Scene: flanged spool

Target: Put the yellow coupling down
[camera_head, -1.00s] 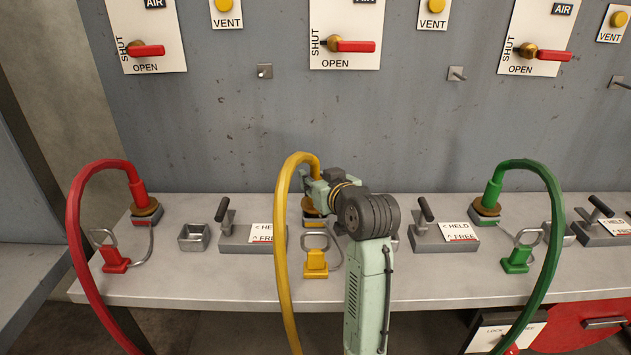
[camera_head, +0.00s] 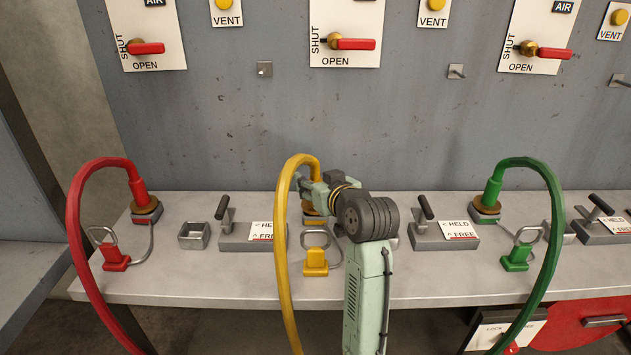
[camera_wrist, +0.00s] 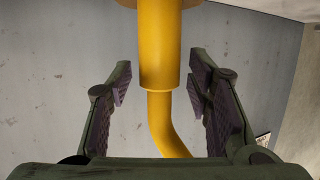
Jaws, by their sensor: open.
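The yellow coupling (camera_wrist: 160,45) is a smooth upright cylinder with a wide flange at the top edge of the wrist view, and the yellow hose (camera_wrist: 165,125) runs from its other end. My gripper (camera_wrist: 160,85) is open, with one finger on each side of the coupling and a visible gap on both sides. In the head view my gripper (camera_head: 309,187) is at the back of the bench, beside the yellow hose (camera_head: 282,230). The hose and my gripper hide most of the coupling there. A brass-coloured collar shows partly below my gripper.
A yellow tab with a wire loop (camera_head: 315,262) stands in front of my gripper. A red hose (camera_head: 75,220) arches at left and a green hose (camera_head: 550,220) at right. A dark-handled lever block (camera_head: 238,237) and a small open metal box (camera_head: 194,236) stand to the left.

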